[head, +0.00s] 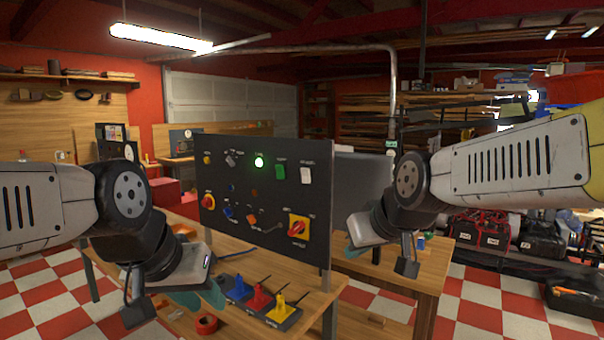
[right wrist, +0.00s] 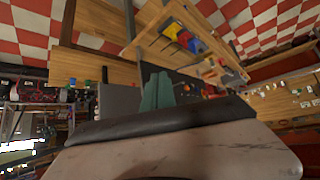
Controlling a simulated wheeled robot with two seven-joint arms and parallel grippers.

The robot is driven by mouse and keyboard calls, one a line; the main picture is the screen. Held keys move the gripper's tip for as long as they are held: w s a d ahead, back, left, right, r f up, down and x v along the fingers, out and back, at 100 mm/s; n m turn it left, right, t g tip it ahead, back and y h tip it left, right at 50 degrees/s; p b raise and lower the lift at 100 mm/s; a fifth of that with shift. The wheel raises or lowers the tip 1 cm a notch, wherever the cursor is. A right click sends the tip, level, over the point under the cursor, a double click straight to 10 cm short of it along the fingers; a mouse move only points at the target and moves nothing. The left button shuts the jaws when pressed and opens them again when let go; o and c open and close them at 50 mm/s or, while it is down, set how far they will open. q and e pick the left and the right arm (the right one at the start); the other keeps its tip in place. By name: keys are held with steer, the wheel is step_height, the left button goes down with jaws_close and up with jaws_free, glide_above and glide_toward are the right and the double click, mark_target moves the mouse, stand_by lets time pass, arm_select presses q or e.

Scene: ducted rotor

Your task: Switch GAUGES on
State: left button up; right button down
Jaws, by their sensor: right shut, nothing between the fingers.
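A dark upright control panel (head: 318,200) stands on a wooden bench in the head view. Its small labels are too blurred to read, so I cannot tell which control is GAUGES. The top row has a grey toggle (head: 231,159), a lit green lamp (head: 259,162), a green switch (head: 280,172) and a white switch (head: 306,175). Below are a red knob (head: 208,201) and a red rotary switch on yellow (head: 298,226). My left gripper (head: 212,297) is low before the panel, its jaw state unclear. My right gripper (right wrist: 158,91) is shut and empty, right of the panel.
A red tape roll (head: 206,324) lies nearby. Another wooden table (head: 410,282) stands to the right, under my right arm. Black and red bags (head: 492,232) lie on the floor at right.

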mark_target(303, 177)
steer(key=w+a+n+t, duration=0.4)
steer(key=w, duration=0.6)
steer(key=w+a+n+t+y, duration=0.1)
steer(key=w+a+n+t, duration=0.2)
steer(key=w, duration=0.8)
steer(key=w+a+n+t, duration=0.4)
steer(key=w+a, duration=0.3)
steer(key=w, duration=0.4)
steer(key=shift+a+r+n+t, duration=0.25)
steer(key=shift+r+n+t, duration=0.1)
steer(key=shift+n, duration=0.25)
steer(key=shift+w+d+r, duration=0.65)
steer(key=shift+w+d, duration=0.15)
steer(key=shift+w, duration=0.25)
steer(key=shift+w+d+r, duration=0.6)
steer(key=shift+w+d, duration=0.15)
steer(key=shift+w, duration=0.35)
steer(key=shift+w+d+r, duration=0.65)
steer(key=shift+w+d, duration=0.15)
steer(key=shift+w, duration=0.25)
steer(key=shift+w+d, duration=0.1)
steer(key=shift+w+d+r, duration=0.15)
steer(key=shift+w, duration=0.05)
steer(key=shift+w+d+r, duration=0.2)
steer(key=shift+w+d, duration=0.05)
steer(key=shift+w, duration=0.1)
